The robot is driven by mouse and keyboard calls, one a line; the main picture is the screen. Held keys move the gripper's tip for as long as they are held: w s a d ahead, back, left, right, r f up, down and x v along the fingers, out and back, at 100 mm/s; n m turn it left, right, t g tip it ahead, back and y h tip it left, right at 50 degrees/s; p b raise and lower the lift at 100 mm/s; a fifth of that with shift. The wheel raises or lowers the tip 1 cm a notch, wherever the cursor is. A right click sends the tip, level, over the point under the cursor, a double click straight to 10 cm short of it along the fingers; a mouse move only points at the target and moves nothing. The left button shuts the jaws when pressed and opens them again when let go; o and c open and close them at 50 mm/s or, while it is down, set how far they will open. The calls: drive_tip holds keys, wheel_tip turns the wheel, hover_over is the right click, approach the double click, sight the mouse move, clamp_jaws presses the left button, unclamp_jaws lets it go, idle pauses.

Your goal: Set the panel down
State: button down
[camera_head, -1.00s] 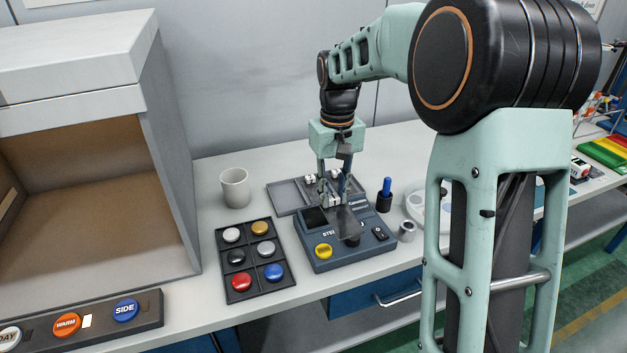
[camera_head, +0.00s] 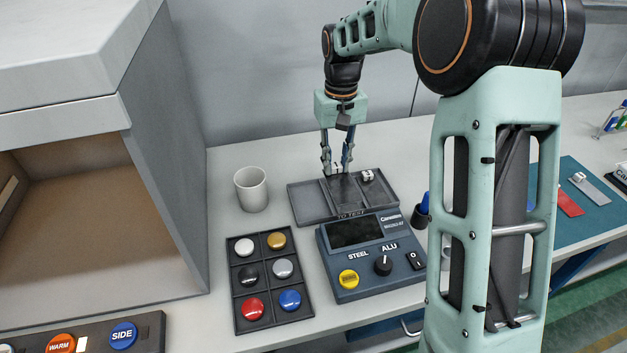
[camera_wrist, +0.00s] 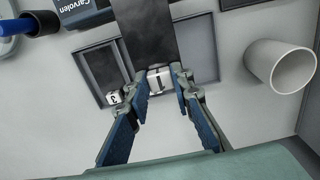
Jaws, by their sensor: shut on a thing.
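My gripper (camera_head: 337,171) is shut on a dark grey flat panel (camera_wrist: 147,28) by a white numbered tag (camera_wrist: 158,78) at its end. In the head view, the panel (camera_head: 343,193) lies along the middle compartment of a grey tray (camera_head: 304,205) marked "TO TEST". Whether the panel touches the tray floor cannot be told. My gripper (camera_wrist: 160,88) also shows in the wrist view, its fingers on either side of the tag. A second white tag (camera_wrist: 114,97), marked 3, is in a side compartment; it also shows in the head view (camera_head: 367,175).
A blue-grey tester (camera_head: 372,262) with a screen, knob and yellow button stands in front of the tray. A white mug (camera_head: 251,190) is to the left. A black rack (camera_head: 240,321) of coloured discs and a grey booth (camera_head: 165,150) are further left.

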sight(306, 191)
drive_tip(key=w+a+f, duration=0.1)
drive_tip(key=a+f, duration=0.1)
drive_tip(key=w+a+f+p, duration=0.1)
drive_tip(key=a+f, duration=0.1)
drive_tip(key=w+a+f, duration=0.1)
drive_tip(key=a+f, duration=0.1)
drive_tip(key=shift+w+a, duration=0.25)
drive_tip(key=shift+w, duration=0.1)
drive_tip(key=shift+w+a+f, duration=0.2)
drive_tip(key=shift+a+f, duration=0.2)
drive_tip(key=shift+f, duration=0.2)
drive_tip(key=shift+w+a+f+p, duration=0.15)
drive_tip(key=shift+f+p, duration=0.25)
drive_tip(key=shift+f, duration=1.35)
drive_tip(key=shift+f, duration=0.15)
drive_tip(key=c, duration=1.7)
unclamp_jaws()
